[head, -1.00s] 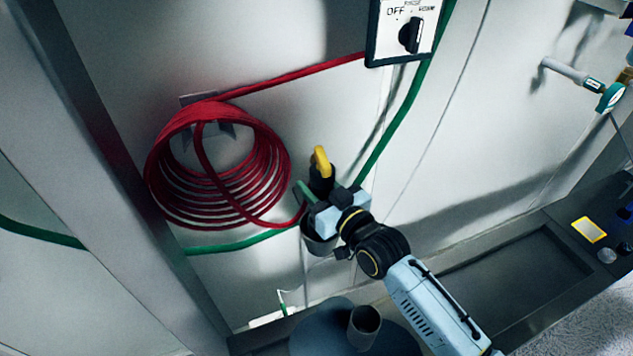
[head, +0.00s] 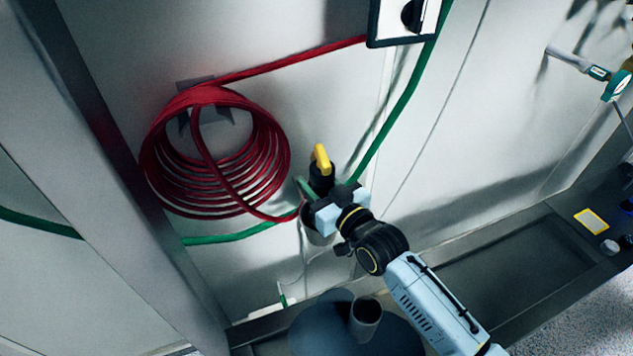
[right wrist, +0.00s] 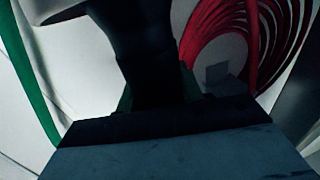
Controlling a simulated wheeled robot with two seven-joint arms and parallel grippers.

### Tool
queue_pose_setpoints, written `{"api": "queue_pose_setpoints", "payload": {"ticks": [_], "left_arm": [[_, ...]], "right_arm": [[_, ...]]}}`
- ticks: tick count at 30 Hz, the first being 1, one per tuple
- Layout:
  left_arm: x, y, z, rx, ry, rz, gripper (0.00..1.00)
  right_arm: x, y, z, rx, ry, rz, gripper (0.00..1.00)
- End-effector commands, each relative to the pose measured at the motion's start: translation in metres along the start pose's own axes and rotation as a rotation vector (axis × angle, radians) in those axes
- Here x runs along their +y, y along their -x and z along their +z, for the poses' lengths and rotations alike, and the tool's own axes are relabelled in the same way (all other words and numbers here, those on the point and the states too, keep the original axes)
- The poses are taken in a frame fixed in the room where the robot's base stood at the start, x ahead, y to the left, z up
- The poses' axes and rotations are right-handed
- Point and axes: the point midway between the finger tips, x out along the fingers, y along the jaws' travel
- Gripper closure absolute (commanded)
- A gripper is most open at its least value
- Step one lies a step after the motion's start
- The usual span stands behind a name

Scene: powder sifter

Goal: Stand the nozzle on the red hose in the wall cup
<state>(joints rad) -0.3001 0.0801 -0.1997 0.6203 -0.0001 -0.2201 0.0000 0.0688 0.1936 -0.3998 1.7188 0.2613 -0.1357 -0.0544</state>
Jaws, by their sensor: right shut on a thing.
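The nozzle (head: 321,172) is black with a yellow lever on top and looks roughly upright. My right gripper (head: 322,205) is shut on it from the right, by the wall. The red hose (head: 262,214) runs from its coil to the nozzle. A grey cup (head: 318,238) shows just below the gripper at the wall. The gripper hides its rim, so I cannot tell whether the nozzle's lower end is inside. In the right wrist view the dark nozzle (right wrist: 150,45) stands above the gripper body, with the red coil (right wrist: 235,35) behind. My left gripper is not in view.
A green hose (head: 405,105) runs behind the nozzle along the wall. A switch box (head: 385,25) is above. A grey upright tube (head: 366,314) on a round base stands below, close to my right arm. A dark trough (head: 520,260) lies at the right.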

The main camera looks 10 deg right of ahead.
Motion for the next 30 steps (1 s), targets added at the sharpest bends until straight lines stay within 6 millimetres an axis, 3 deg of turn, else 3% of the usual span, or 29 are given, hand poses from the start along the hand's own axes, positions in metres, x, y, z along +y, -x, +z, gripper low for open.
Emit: {"api": "queue_pose_setpoints", "payload": {"ticks": [25,26,30], "left_arm": [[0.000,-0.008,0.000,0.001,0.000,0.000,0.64],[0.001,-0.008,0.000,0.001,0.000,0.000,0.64],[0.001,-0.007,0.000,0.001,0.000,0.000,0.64]], "right_arm": [[0.000,-0.001,0.010,0.005,0.001,0.000,1.00],[0.000,0.000,0.010,0.005,0.001,0.000,0.62],[0.000,0.000,0.010,0.004,0.000,0.000,0.44]]}}
